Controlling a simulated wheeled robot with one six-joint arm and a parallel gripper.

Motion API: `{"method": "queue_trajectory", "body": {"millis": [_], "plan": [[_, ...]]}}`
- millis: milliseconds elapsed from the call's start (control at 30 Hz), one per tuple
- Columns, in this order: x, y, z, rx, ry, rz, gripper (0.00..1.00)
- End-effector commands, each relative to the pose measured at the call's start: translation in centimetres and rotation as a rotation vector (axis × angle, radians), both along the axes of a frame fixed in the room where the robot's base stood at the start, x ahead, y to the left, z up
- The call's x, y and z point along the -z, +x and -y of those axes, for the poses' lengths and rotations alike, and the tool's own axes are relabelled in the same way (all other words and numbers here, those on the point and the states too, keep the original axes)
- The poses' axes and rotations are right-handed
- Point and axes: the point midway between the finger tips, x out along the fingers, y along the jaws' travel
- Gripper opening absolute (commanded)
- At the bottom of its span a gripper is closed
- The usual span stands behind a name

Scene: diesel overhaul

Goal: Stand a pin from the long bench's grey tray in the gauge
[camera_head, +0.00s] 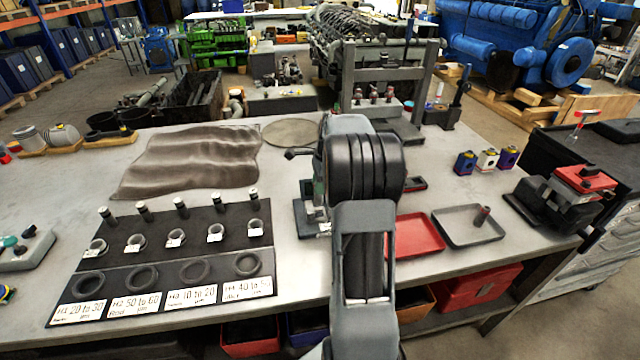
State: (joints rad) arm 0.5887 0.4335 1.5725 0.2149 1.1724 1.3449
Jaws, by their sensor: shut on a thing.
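The grey tray (452,238) lies at the right end of the long bench. My arm rises from the bottom centre and reaches over the bench there. My gripper is hidden behind my own wrist, so neither its fingers nor anything in them shows.
A red tray (414,236) lies left of the grey tray. A black board with rings, pins and labels (170,225) fills the front left. A dark mat (190,157) lies behind it. A press frame (385,90) stands at the back, a red-topped vise (570,190) at the right.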

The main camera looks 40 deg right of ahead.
Motion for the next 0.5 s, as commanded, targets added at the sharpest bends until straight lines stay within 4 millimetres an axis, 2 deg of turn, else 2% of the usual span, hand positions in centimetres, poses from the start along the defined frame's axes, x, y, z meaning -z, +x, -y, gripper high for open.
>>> {"method": "queue_trajectory", "body": {"millis": [500], "plan": [[0.9,0.02,0.0,0.0,0.0,0.001,0.06]]}}
